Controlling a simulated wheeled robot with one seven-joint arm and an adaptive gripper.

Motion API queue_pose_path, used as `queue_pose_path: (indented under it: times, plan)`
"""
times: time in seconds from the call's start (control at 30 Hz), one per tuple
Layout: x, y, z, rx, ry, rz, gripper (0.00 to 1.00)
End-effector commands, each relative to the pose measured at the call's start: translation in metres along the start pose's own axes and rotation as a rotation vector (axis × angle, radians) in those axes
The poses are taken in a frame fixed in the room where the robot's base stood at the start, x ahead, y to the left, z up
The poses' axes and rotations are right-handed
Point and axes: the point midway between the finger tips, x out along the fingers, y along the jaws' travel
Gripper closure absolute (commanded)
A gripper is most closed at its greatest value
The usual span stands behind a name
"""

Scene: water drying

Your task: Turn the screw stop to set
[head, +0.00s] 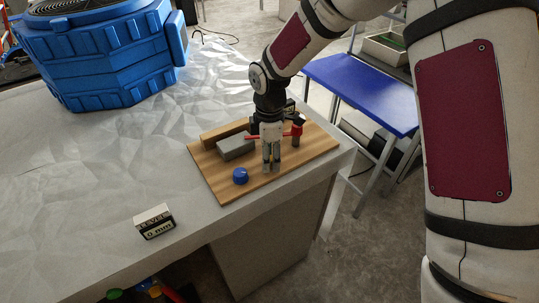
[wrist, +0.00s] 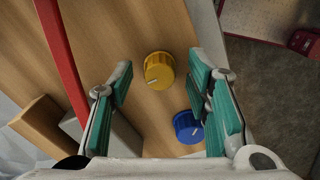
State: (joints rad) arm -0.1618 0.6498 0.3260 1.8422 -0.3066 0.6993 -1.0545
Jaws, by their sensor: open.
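My gripper (head: 271,166) is open and points down over the wooden board (head: 222,187), its teal-padded fingers apart. In the wrist view a yellow knob (wrist: 159,70) with a pale pointer line lies between the two fingertips, apart from both pads; the fingers hide it in the head view. A blue knob (head: 240,176) stands near the board's front-left edge; it also shows in the wrist view (wrist: 188,127), partly behind the right finger. I cannot tell which knob is the screw stop. A sign (head: 155,222) reading "LEVEL 0 mm" stands on the table.
A grey block (head: 236,147) and a wooden block (head: 222,132) sit on the board left of my gripper. A red bar (wrist: 62,55) passes close to my left finger. A red post (head: 297,130) stands at right. A large blue container (head: 105,55) occupies the back left.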

Motion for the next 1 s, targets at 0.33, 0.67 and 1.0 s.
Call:
queue_pose_path:
  times: [0.33, 0.67, 1.0]
  plan:
    - [0.0018, 0.0001, -0.0001, 0.000, 0.000, 0.000, 0.67]
    - [0.0016, 0.0001, -0.0001, 0.002, 0.000, 0.000, 1.00]
    - [0.0014, 0.0004, -0.0006, 0.106, 0.001, 0.001, 1.00]
